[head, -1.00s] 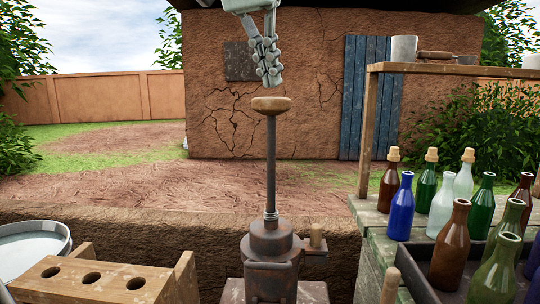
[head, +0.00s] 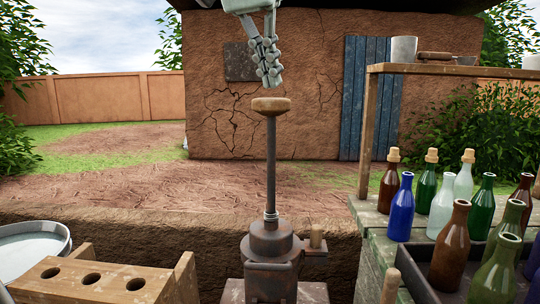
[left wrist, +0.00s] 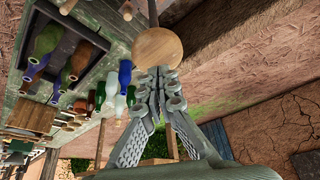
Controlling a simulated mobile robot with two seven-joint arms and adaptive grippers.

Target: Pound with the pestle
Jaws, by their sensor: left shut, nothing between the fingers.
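The pestle (head: 271,160) stands upright, a dark metal rod topped by a round wooden knob (head: 271,105). Its lower end goes into a dark metal mortar-like vessel (head: 271,250); the tip inside is hidden. In the left wrist view the wooden knob (left wrist: 158,47) shows just beyond my fingertips. My left gripper (head: 271,82) points down above the knob, shut and empty, with a small gap to it in the head view. It also shows in the left wrist view (left wrist: 160,75). My right gripper is not in view.
A green wooden bench on the right holds several bottles (head: 400,207) and a shelf (head: 450,70) with cups. A wooden block with holes (head: 90,282) and a pale basin (head: 32,245) stand at the lower left. The air around the rod is clear.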

